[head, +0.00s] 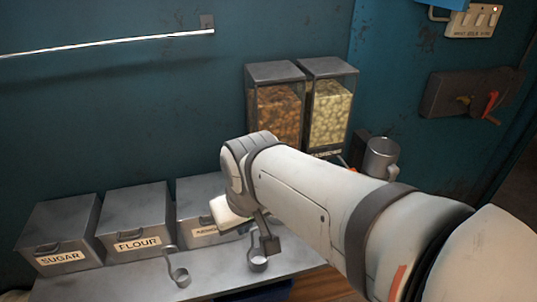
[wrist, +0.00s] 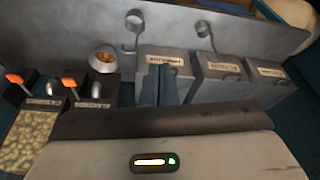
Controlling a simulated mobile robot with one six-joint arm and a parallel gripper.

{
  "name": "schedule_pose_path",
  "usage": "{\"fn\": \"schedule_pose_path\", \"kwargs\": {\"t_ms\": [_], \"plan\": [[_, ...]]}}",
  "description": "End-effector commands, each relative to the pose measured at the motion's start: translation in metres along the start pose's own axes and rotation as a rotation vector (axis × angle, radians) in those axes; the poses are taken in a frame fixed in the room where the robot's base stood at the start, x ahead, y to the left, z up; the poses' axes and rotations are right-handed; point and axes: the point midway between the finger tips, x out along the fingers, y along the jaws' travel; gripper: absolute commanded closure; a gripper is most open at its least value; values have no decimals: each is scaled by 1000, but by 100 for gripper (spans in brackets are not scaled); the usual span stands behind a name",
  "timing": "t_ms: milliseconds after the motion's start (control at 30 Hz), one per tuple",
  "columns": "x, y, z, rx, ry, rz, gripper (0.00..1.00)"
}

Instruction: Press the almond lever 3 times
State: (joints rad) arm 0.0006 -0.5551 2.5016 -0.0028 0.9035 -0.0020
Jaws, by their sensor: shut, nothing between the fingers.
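The almond dispenser (head: 279,105) holds brown nuts and stands against the wall, left of a dispenser of pale nuts (head: 331,108). In the wrist view, the almond lever (wrist: 68,82) is orange and sits above an upside-down label. A second orange lever (wrist: 14,79) is on the pale-nut dispenser to its left. My gripper (wrist: 160,68) is shut and empty, over the nearest labelled bin, to the right of the almond lever and apart from it. In the head view, my arm hides the almond lever, and my gripper (head: 270,243) shows dark fingers pointing down.
A bowl with brown contents (wrist: 103,58) is beside the almond lever. Metal bins for sugar (head: 58,232) and flour (head: 136,222) and a third bin (head: 192,187) line the counter. Two scoops (head: 179,276) (head: 258,264) lie in front. A metal mug (head: 381,157) is at right.

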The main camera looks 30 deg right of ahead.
Motion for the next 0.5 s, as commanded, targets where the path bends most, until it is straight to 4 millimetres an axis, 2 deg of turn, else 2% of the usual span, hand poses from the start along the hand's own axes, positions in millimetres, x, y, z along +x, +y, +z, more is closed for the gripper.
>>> {"fn": "schedule_pose_path", "kwargs": {"t_ms": [167,267,367,467,500], "plan": [[1,-1,-6,51,-8,-24,100],[5,-6,-23,182,-21,-89,100],[13,0,-53,423,-30,-186,100],[26,20,-93,733,-21,-292,100],[31,33,-109,865,-12,-332,100]]}}
